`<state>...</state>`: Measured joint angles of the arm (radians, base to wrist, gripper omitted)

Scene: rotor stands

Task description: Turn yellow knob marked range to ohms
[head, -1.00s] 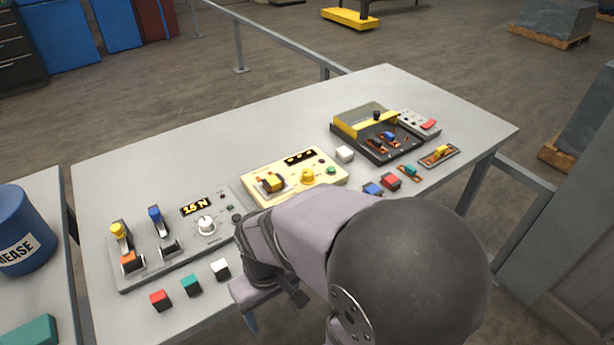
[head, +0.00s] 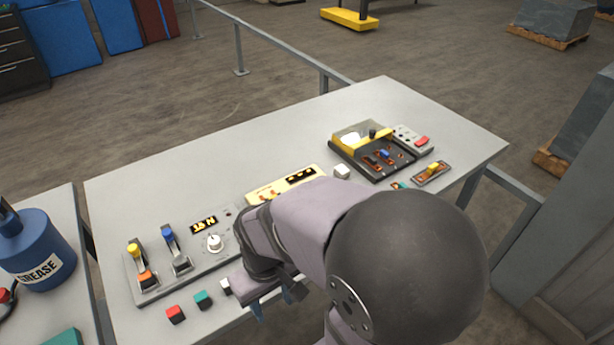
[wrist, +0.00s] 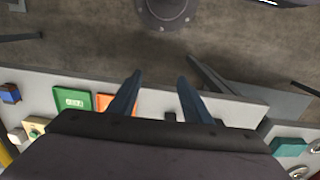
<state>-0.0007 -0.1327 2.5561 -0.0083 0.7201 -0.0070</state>
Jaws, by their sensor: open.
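The cream-yellow panel (head: 262,192) lies on the grey table (head: 290,140), mostly hidden behind my arm in the head view. Only its far strip with a dark display shows. The yellow knob marked range is hidden now. My gripper (head: 272,304) is low at the table's near edge, left of my dark arm joint, well short of the panel. In the wrist view my gripper (wrist: 160,78) has its two blue fingers apart with nothing between them, over the floor beyond the table edge.
A grey panel (head: 190,275) with levers and a white knob is at left. Red (head: 175,314) and teal (head: 203,299) blocks lie in front of it. A black-and-yellow tray (head: 370,150) is at back right. A grease can (head: 38,250) stands on a left table. The table's back is clear.

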